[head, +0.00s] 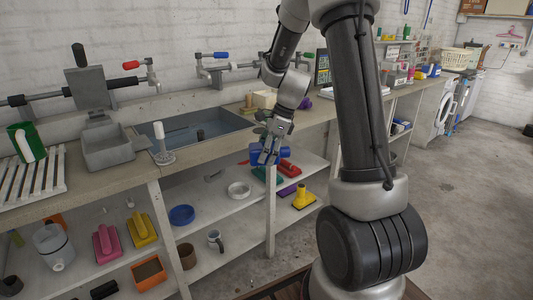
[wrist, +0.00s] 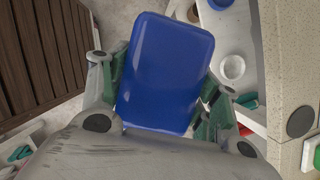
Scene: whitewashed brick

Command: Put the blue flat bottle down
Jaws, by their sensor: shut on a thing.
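The blue flat bottle (wrist: 166,70) fills the middle of the wrist view, between the two fingers of my gripper (wrist: 160,92). My gripper is shut on it, with a finger against each side. In the head view my gripper (head: 268,148) holds the bottle (head: 258,155) in front of the counter's front edge, about level with the countertop or a little below. In that view the fingers partly cover the bottle. The bottle appears clear of the shelves.
The long counter (head: 205,150) has a sink (head: 205,128), a white brush (head: 161,145) and a dish rack (head: 30,185). Shelves below hold a blue bowl (head: 182,215), a white bowl (head: 238,190), a yellow brush (head: 303,197) and a mug (head: 215,241). A slatted wooden surface (wrist: 40,55) lies left in the wrist view.

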